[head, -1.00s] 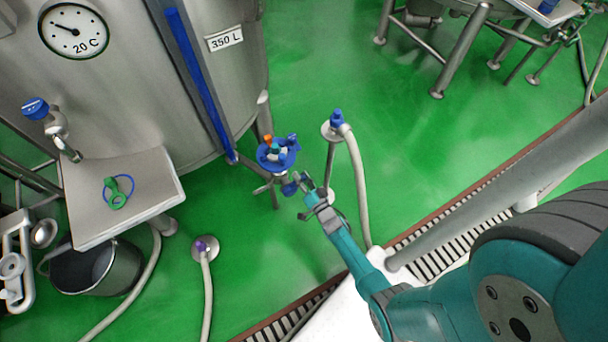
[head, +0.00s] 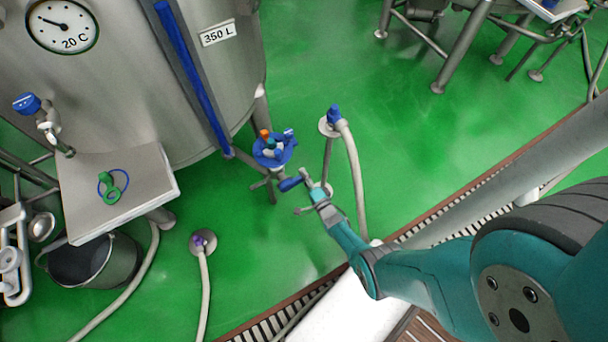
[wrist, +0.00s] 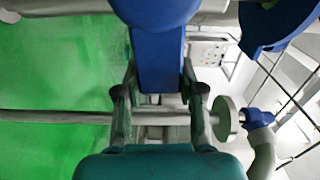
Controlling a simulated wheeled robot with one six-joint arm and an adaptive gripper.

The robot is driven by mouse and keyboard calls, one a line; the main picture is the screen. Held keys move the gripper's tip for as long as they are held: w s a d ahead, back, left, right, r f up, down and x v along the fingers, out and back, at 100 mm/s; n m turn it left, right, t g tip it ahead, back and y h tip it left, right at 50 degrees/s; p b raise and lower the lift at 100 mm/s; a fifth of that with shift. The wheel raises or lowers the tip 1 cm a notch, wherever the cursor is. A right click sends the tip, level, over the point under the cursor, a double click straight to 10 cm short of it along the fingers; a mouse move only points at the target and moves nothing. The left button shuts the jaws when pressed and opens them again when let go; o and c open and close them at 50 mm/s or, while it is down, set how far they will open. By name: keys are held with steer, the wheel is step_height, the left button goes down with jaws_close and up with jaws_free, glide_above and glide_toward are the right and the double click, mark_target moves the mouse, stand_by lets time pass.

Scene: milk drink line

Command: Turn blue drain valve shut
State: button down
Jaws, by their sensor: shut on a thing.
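The blue drain valve's handle (head: 289,184) sticks out below the small blue round tray, near the foot of the big steel tank. My gripper (head: 309,186) is at the handle's right end. In the wrist view the broad blue handle (wrist: 158,55) runs between both fingers of my gripper (wrist: 159,92), which are shut on it. The valve body behind the handle is mostly hidden.
The blue tray (head: 285,158) with small coloured parts is just above the handle. A stand with a blue-capped hose (head: 334,115) rises close to the right. A steel shelf (head: 140,185) and a bucket (head: 120,262) are at left. Green floor (head: 420,150) is open at right.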

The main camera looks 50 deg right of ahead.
steer(key=shift+f+m, duration=0.25)
steer(key=shift+m, duration=0.15)
steer(key=c, duration=0.7)
jaws_free()
steer(key=shift+s, duration=0.1)
steer(key=v, duration=1.1)
steer(key=shift+s+a, duration=0.15)
steer(key=shift+s, duration=0.2)
